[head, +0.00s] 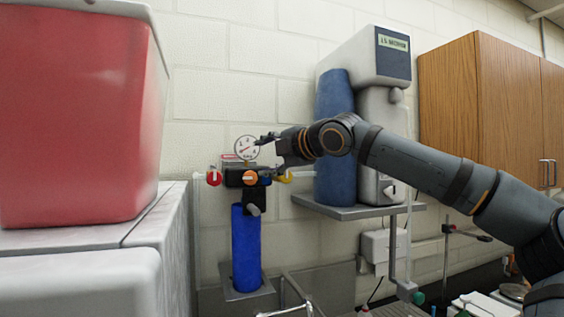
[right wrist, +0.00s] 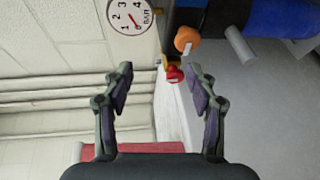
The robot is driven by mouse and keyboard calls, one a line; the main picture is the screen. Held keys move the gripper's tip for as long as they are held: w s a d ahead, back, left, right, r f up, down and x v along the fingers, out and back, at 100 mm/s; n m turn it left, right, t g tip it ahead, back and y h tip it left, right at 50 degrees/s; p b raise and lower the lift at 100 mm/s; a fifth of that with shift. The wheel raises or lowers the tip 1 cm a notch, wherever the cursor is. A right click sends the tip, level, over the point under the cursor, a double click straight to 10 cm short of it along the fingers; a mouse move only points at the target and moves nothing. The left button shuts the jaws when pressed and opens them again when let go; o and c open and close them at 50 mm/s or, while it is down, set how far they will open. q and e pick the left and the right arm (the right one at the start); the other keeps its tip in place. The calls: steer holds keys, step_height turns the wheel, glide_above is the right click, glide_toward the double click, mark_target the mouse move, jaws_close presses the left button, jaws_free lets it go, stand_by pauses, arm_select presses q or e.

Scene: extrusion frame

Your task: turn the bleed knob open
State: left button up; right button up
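A black valve block (head: 233,177) sits on the wall above a blue cylinder (head: 246,250). It has a red knob (head: 213,177) at its left, an orange knob (head: 250,177) with a pale pointer on its front and a yellow part (head: 285,178) at its right. No label shows which is the bleed knob. My right gripper (head: 267,139) is above and right of the block, near the gauge, touching no knob that I can see. In the right wrist view its fingers (right wrist: 166,86) are wide apart and empty, with the red knob (right wrist: 174,75) and orange knob (right wrist: 187,38) beyond them. My left gripper is out of view.
A round pressure gauge (head: 246,148) is above the block; it also shows in the right wrist view (right wrist: 131,16). A red bin (head: 80,115) stands on a grey surface at left. A shelf (head: 358,212) with a blue cylinder and grey dispenser is at right, behind my right arm.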

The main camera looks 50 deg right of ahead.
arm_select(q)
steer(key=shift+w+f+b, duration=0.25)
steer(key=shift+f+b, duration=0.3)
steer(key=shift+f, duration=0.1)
arm_select(e)
steer(key=s, duration=0.2)
steer(key=s+f, duration=0.1)
steer(key=s, duration=0.1)
steer(key=shift+s+f, duration=0.1)
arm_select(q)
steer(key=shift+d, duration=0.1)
arm_select(e)
steer(key=shift+d, duration=0.1)
